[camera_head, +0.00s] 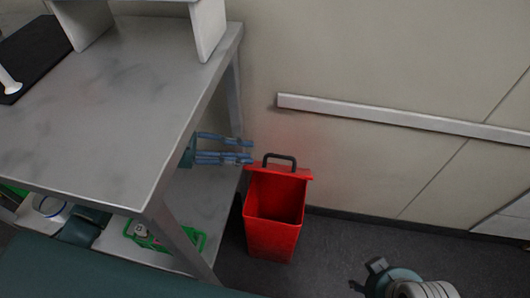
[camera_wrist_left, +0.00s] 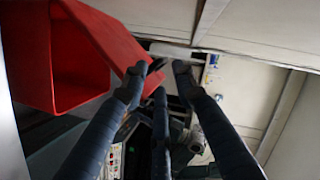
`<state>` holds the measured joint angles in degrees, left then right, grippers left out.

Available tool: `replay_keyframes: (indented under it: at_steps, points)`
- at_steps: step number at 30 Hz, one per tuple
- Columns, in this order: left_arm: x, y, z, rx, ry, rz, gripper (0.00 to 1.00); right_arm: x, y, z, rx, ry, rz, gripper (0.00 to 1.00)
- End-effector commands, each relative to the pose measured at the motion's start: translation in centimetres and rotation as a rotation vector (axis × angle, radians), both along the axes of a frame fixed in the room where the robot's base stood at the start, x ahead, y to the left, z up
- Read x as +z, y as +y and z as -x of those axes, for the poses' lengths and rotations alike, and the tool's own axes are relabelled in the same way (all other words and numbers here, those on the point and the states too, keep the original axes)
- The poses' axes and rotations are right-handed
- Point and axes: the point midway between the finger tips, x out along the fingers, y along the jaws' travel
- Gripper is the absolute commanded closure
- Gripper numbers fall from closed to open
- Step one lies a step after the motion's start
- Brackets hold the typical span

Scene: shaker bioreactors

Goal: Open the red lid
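A red bin (camera_head: 272,238) stands on the floor beside the table, against the wall. Its mouth is uncovered and the inside shows. The red lid (camera_head: 296,174) stands raised at the back of the bin, with a dark handle (camera_head: 279,158) on top. My left gripper (camera_head: 250,151) reaches past the table's edge, its blue fingertips close to the lid's left end; contact cannot be told. In the left wrist view its fingers (camera_wrist_left: 158,82) are apart with nothing held, and the red bin (camera_wrist_left: 60,55) is at the left. My right gripper (camera_head: 372,276) is low at the right, its fingers unclear.
A metal table (camera_head: 115,105) with a lower shelf (camera_head: 200,205) fills the left side; its leg and edge are close to my left arm. A green basket (camera_head: 190,240) is on the shelf. A white rail (camera_head: 400,118) runs along the wall.

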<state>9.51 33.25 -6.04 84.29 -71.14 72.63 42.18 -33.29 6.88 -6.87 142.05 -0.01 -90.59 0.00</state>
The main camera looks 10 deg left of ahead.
Motion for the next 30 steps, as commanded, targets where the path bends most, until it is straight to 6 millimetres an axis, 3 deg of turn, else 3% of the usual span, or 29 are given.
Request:
replay_keyframes:
  at_steps: [3,9,22,27,30]
  points:
    - [-0.6,-2.4,-0.7,-0.001,-0.003,0.004,0.72,-0.3,0.0,0.0,0.0,0.0,0.0,0.6]
    - [-1.3,-5.0,-1.5,-0.001,-0.003,0.002,0.72,-0.6,0.0,0.0,0.0,-0.001,0.0,0.6]
    - [-1.5,-6.0,-1.8,0.0,-0.002,-0.001,0.72,-0.7,0.0,0.0,0.001,-0.001,0.0,0.6]
    - [-1.5,-6.0,-1.8,0.0,-0.002,-0.001,1.0,-0.7,0.0,0.0,0.001,-0.001,0.0,0.6]
    - [-1.4,-6.0,-1.8,-0.001,-0.002,0.001,1.0,-0.7,0.0,0.0,0.001,-0.001,0.0,0.6]
